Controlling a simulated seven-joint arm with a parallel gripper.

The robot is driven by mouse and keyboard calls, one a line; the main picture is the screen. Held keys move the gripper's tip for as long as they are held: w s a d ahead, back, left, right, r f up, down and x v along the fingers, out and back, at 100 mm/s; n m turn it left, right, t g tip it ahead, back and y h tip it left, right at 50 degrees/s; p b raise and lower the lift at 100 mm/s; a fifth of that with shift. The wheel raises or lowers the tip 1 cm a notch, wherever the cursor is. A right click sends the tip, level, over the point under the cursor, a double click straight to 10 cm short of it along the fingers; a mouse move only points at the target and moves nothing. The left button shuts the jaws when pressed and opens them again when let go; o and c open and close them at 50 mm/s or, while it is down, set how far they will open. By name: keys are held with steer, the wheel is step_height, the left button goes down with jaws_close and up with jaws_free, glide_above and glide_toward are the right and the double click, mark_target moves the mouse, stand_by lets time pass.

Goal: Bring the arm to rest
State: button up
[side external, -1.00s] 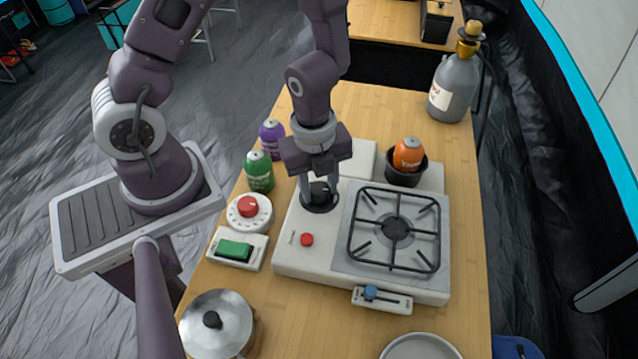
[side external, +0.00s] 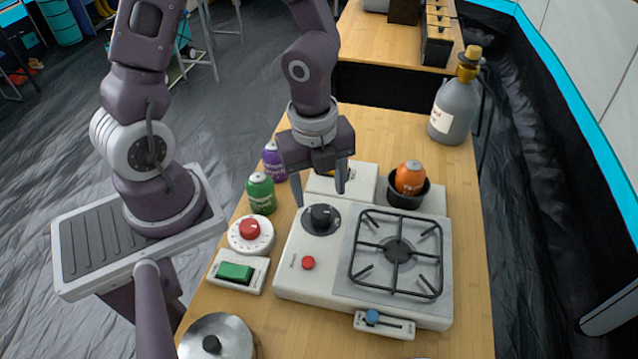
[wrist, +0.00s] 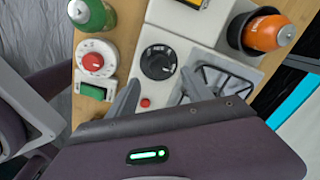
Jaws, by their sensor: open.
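My gripper (side external: 320,192) is open and empty above the left part of the white stove, its two grey fingers spread apart. In the wrist view, the fingers of my gripper (wrist: 158,98) reach in from below, short of the black knob (wrist: 158,62). In the side external view, the black knob (side external: 321,217) sits on the stove (side external: 318,285), just below and beside the fingers, with nothing gripping it. My arm stands on its base at the left of the table.
A stove grate (side external: 397,252) lies right of the knob. A red dial (side external: 250,230), green switch (side external: 236,271), green can (side external: 261,193), purple can (side external: 273,160) and lidded pot (side external: 215,338) line the left side. An orange can (side external: 410,177) stands in a black cup; a grey bottle (side external: 455,105) stands behind.

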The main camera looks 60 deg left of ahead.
steer(key=shift+r, duration=0.5)
steer(key=s+a+r+n+t+y, duration=0.1)
steer(key=s+a+r+n+y, duration=0.15)
steer(key=r+n, duration=0.4)
steer(key=s+a+r+n+t+y, duration=0.1)
steer(key=a+r+n+t, duration=0.15)
steer(key=r+n, duration=0.4)
steer(key=s+d+r+n+t+h, duration=0.1)
steer(key=s+d+r+n+h, duration=0.1)
steer(key=s+r+n, duration=0.3)
steer(key=shift+s+r+n+h, duration=0.3)
steer(key=shift+r+n+h, duration=0.3)
steer(key=shift+n, duration=0.6)
